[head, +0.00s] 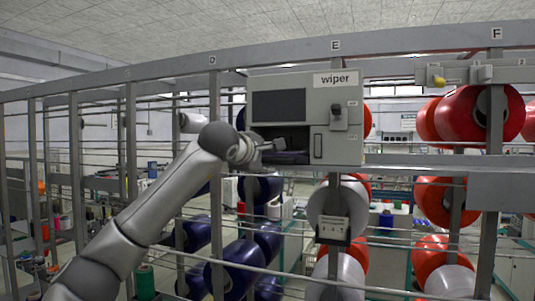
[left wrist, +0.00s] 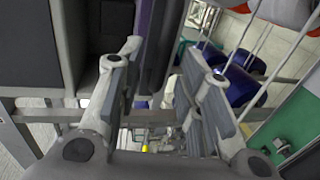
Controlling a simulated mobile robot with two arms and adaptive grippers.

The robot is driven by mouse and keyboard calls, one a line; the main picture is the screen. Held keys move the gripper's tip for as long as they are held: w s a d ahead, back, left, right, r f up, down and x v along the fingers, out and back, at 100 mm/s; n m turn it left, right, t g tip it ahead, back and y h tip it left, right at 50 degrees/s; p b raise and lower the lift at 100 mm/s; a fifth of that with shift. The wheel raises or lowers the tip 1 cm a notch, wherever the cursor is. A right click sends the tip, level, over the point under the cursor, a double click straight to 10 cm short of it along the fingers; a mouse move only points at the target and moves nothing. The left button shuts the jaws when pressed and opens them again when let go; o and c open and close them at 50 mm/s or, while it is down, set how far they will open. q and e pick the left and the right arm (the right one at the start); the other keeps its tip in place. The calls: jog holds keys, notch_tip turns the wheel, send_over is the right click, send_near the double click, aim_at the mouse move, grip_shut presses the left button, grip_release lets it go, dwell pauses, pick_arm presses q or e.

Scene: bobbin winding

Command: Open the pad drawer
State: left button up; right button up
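The grey wiper box (head: 335,95) hangs on the frame, with a dark window above and a dark recess (head: 280,136) at its lower left. A flat grey-blue piece, seemingly the pad drawer (head: 288,157), shows low in that recess; how far out it stands is unclear. My left gripper (head: 264,149) is at the recess's left side, in front of the box. In the left wrist view my left gripper (left wrist: 170,92) is open, its fingers wide apart. A dark slab with a purple edge (left wrist: 155,45) shows close by the left finger; I cannot tell whether they touch. My right gripper is out of view.
Horizontal rails and posts (head: 215,120) of the frame run around the box. Blue bobbins (head: 236,268) and red ones (head: 461,114) hang behind and beside it.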

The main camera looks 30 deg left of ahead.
pick_arm(q)
jog(key=shift+p+x, duration=0.35)
jog(key=shift+x, duration=0.95)
jog(key=c, duration=0.6)
jog(key=shift+f, duration=0.1)
grip_shut()
jog(key=shift+s, duration=0.1)
